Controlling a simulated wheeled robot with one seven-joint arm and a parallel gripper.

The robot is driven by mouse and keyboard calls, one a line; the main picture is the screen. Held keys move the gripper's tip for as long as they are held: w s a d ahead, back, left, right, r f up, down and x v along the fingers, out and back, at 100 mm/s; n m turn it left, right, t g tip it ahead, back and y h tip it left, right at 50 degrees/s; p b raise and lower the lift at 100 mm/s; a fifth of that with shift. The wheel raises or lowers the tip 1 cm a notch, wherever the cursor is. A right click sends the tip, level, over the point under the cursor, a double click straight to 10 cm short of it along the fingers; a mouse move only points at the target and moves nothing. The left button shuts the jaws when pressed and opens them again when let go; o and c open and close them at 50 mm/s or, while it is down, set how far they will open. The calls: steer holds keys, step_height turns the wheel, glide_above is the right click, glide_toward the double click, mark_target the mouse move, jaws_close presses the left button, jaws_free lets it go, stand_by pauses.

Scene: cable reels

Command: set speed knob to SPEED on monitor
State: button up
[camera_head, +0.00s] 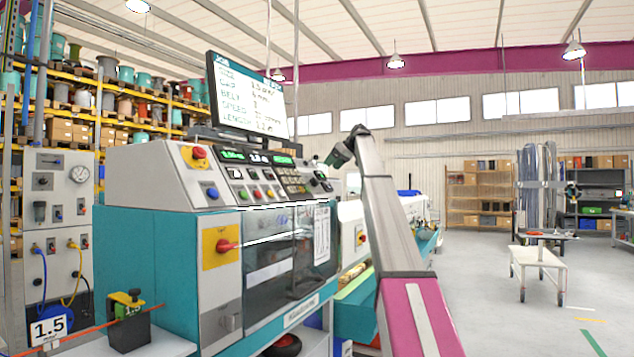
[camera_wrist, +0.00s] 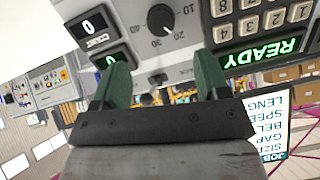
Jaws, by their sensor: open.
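The monitor (camera_head: 248,98) stands above the machine's panel and lists SIZE, GAP, BELT, SPEED and LENGTH. Its SPEED value is too small to read surely. The monitor also shows upside down in the wrist view (camera_wrist: 268,130), with the values cut off. The black round speed knob (camera_wrist: 160,18) lies ahead of my fingers in the wrist view, by the marks 10, 20 and 30. Its pointer setting is hard to tell. My gripper (camera_wrist: 161,76) has its green fingers apart, with nothing between them, short of the knob. In the head view my gripper (camera_head: 333,160) is at the panel's right end.
A red emergency button (camera_head: 199,153) and a red switch (camera_head: 226,245) are on the machine's left part. Floor on the right is open around a white cart (camera_head: 540,262).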

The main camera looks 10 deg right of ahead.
mark_target(317, 180)
steer(key=x, duration=1)
steer(key=shift+w+a+f, duration=0.1)
steer(key=shift+a+f, duration=0.05)
steer(key=shift+a, duration=0.1)
steer(key=c, duration=0.9)
